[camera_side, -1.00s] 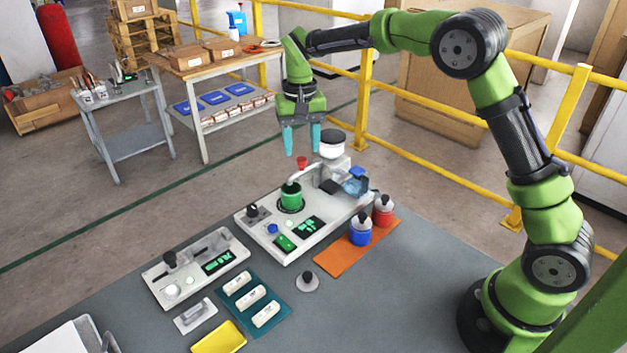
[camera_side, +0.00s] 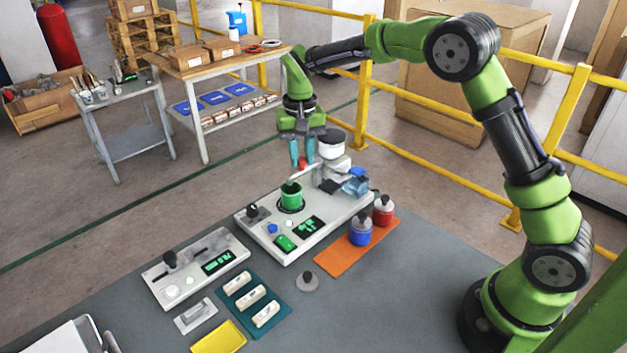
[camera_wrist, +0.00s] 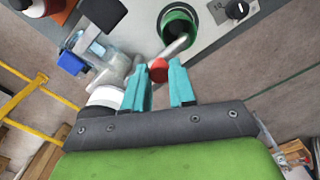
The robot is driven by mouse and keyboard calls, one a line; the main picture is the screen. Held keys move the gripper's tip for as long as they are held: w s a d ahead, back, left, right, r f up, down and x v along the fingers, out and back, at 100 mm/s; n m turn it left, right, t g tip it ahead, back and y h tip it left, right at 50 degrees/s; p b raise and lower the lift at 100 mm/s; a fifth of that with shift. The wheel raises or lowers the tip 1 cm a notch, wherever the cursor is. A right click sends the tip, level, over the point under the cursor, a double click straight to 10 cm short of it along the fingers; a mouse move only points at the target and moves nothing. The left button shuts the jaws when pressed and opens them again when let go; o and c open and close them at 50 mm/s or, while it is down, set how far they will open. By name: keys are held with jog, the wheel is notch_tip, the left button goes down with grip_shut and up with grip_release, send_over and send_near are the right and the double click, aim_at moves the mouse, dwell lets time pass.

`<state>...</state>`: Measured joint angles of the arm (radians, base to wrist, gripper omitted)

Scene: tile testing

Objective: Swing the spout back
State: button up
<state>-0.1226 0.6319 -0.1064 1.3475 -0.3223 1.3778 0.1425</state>
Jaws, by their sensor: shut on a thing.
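The grey spout (camera_wrist: 174,48) is a thin tube that reaches over the green cup (camera_wrist: 180,22) in the wrist view. A red knob (camera_wrist: 158,70) stands on it, and the knob also shows in the side view (camera_side: 302,163). My gripper (camera_side: 302,165) points down with its teal fingers on either side of the knob, shut on it. In the wrist view the fingers (camera_wrist: 160,80) flank the knob. In the side view the green cup (camera_side: 291,196) sits in the white machine (camera_side: 262,243), and the fingers partly hide the spout.
A clear blue-capped vessel (camera_side: 356,183) is farther right. Red and blue bottles stand on an orange mat (camera_side: 340,258). A second control panel (camera_side: 196,268) lies at the front left.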

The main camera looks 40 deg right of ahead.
jog(key=shift+w, duration=0.15)
jog(key=shift+w+d, duration=0.1)
jog(key=shift+w, duration=0.55)
jog(key=shift+w+d, duration=0.25)
jog(key=shift+w, duration=0.4)
dwell(0.3)
jog(key=shift+w+d, duration=0.45)
jog(key=shift+w, duration=0.15)
